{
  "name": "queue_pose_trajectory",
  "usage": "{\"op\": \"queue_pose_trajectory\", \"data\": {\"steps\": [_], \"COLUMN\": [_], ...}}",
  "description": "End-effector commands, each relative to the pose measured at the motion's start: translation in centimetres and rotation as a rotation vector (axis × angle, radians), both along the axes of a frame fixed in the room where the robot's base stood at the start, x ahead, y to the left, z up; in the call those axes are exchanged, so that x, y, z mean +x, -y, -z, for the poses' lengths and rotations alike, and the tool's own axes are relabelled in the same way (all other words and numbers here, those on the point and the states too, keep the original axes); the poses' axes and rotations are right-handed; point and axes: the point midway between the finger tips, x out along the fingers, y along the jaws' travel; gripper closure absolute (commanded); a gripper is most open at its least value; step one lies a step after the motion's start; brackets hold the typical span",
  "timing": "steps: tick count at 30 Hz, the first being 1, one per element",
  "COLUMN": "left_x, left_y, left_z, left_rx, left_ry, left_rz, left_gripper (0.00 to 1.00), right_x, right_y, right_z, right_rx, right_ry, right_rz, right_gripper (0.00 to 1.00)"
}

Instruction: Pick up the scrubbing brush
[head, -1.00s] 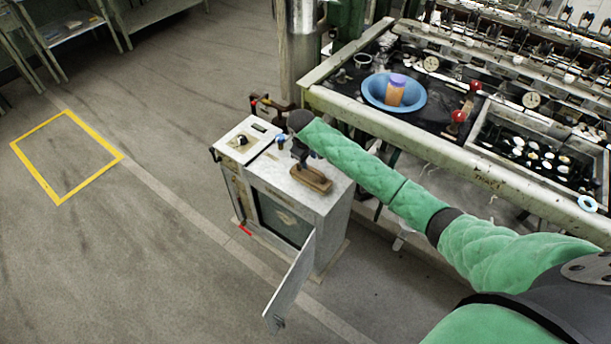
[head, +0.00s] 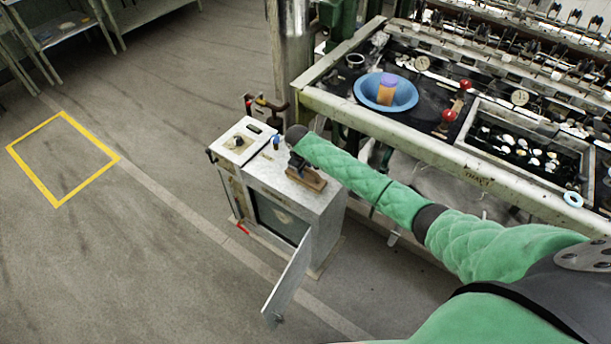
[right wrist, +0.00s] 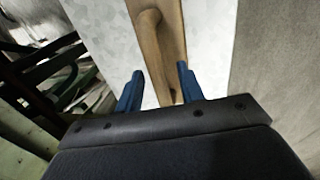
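The scrubbing brush (head: 307,179) is a brown wooden block with a handle. It lies on top of the grey metal cabinet (head: 322,202). My right gripper (head: 296,164) is at the brush's upper left end in the head view, and partly covers it. In the right wrist view the brush (right wrist: 164,45) runs away from the gripper, its raised handle seen from above. The two blue fingers (right wrist: 160,92) of the right gripper stand apart, with the brush's near end between them in the picture. Whether they touch it I cannot tell. My left gripper is out of view.
The cabinet's door (head: 288,281) hangs open toward the front. A reeling bench with a blue bowl (head: 405,96) and a basin of cocoons (head: 527,144) stands at the right. A yellow floor square (head: 62,198) lies on open floor at the left.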

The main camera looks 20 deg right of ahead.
Motion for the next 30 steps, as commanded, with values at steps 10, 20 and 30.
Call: {"op": "queue_pose_trajectory", "data": {"steps": [10, 20, 30], "left_x": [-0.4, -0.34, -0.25], "left_y": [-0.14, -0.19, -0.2], "left_z": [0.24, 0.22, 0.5], "left_rx": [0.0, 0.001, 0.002], "left_ry": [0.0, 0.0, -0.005], "left_rz": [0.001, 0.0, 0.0], "left_gripper": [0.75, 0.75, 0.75], "right_x": [0.11, 0.12, 0.16], "right_y": [0.13, 0.13, 0.14], "right_z": [0.63, 0.59, 0.22], "right_rx": [0.0, 0.0, 0.001], "right_ry": [0.001, 0.002, 0.002], "right_rz": [0.0, 0.001, 0.001], "right_gripper": [0.62, 1.0, 1.0]}}
